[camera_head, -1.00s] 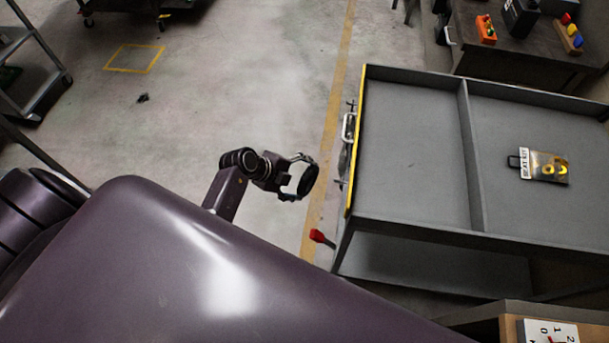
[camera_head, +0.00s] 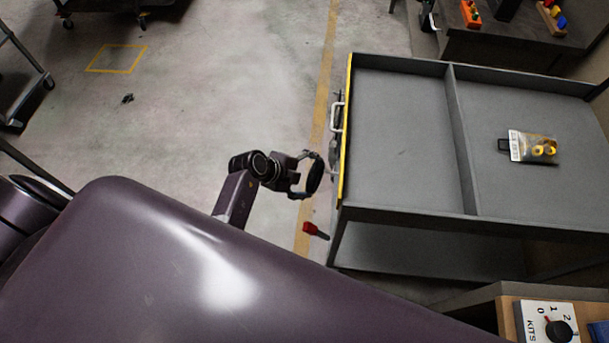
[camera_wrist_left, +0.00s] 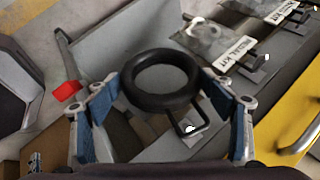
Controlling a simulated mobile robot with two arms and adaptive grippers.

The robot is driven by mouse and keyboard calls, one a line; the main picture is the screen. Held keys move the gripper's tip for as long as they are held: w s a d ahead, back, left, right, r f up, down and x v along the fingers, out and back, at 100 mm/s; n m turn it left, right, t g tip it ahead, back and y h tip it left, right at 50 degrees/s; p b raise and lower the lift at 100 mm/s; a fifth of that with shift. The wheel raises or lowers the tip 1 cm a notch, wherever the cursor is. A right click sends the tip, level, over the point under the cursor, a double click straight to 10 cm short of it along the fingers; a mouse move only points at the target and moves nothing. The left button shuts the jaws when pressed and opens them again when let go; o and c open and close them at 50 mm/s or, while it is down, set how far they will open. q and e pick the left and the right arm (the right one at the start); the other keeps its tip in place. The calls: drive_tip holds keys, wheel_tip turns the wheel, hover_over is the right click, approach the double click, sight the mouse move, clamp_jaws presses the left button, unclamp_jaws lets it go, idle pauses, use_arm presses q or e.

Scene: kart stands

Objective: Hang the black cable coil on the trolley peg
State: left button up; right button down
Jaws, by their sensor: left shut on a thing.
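The black cable coil (camera_head: 315,174) is a thick dark ring. My left gripper (camera_head: 305,174) is shut on it, beside the trolley's yellow left side. In the left wrist view the coil (camera_wrist_left: 159,103) sits between the two blue-padded fingers of the gripper (camera_wrist_left: 163,92). The grey trolley (camera_head: 405,205) has a yellow edge, with a pale handle (camera_head: 337,117) and dark fittings on that side. A bent dark wire loop (camera_wrist_left: 203,129) shows just beyond the coil; I cannot tell whether they touch or whether it is the peg. My right gripper is not in view.
A labelled bag with yellow parts (camera_head: 533,147) lies on the trolley top. A red-ended part (camera_head: 313,230) sticks out low near the trolley's front left corner. A box with a dial (camera_head: 549,322) stands at lower right.

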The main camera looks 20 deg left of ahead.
use_arm(q)
drive_tip(key=d, duration=0.1)
drive_tip(key=w+d, duration=0.1)
drive_tip(key=d, duration=0.1)
drive_tip(key=d+f, duration=0.1)
drive_tip(key=d, duration=0.1)
drive_tip(key=shift+w+b, duration=0.3)
drive_tip(key=shift+b, duration=0.05)
idle(0.3)
drive_tip(key=shift+f, duration=0.1)
idle(0.4)
drive_tip(key=o, duration=1.5)
drive_tip(key=shift+s, duration=0.1)
